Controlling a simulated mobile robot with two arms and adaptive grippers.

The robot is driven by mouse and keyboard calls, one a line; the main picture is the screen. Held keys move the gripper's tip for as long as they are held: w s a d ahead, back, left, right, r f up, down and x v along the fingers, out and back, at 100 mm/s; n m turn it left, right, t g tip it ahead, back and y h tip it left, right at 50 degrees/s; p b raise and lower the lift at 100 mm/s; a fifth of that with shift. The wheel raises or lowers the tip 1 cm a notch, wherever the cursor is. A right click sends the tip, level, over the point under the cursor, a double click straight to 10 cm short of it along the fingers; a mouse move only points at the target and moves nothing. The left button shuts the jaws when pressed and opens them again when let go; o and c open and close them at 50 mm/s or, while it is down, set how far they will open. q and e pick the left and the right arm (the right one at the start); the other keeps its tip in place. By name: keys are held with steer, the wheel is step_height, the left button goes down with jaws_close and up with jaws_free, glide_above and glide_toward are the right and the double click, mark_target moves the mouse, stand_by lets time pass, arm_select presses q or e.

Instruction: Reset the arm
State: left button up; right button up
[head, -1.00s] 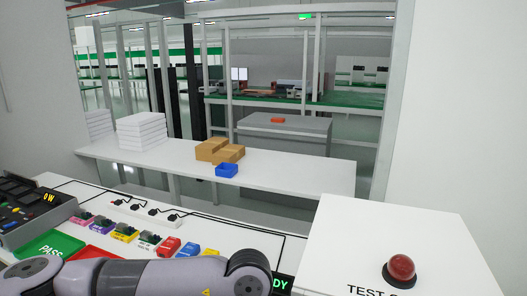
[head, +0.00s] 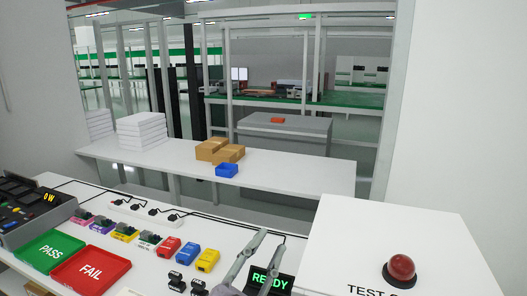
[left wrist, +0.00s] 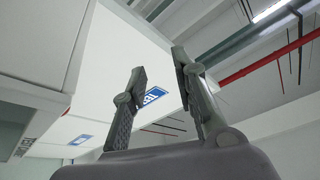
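My left gripper (head: 267,244) shows at the bottom of the head view, in front of the READY display (head: 269,281) and left of the white test box (head: 385,240). Its two grey fingers stand apart with nothing between them. In the left wrist view the same fingers (left wrist: 158,62) point up, open and empty, against white wall panels and the ceiling. My right gripper is in neither view.
A green PASS tray (head: 40,262) and a red FAIL tray (head: 83,286) lie on the bench at left. A red dome button (head: 401,268) tops the test box.

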arm_select(q)
steer(key=s+a+f+n+g+y, duration=0.25)
steer(key=a+f+n+y, duration=0.35)
steer(key=f, duration=0.5)
steer(key=s+a+f+n+g+y, duration=0.1)
steer(key=a+f+n+g+y, duration=0.2)
steer(key=a+f, duration=0.65)
steer(key=s+a+f+n+g+y, duration=0.1)
steer(key=s+a+f+g, duration=0.2)
steer(key=s+f+g, duration=0.35)
steer(key=s+a+f+g+y, duration=0.15)
steer(key=s+f+g, duration=0.25)
steer(key=s+f, duration=0.6)
steer(key=s+f+g, duration=0.1)
steer(key=s+f, duration=0.2)
steer(key=f, duration=2.1)
steer(key=s+a+f, duration=0.2)
steer(key=s+f, duration=0.6)
steer(key=s+a+f+g, duration=0.1)
steer(key=s+f, duration=0.7)
steer(key=s, duration=0.1)
steer(key=shift+s+a+f, duration=0.25)
steer(key=shift+a, duration=0.1)
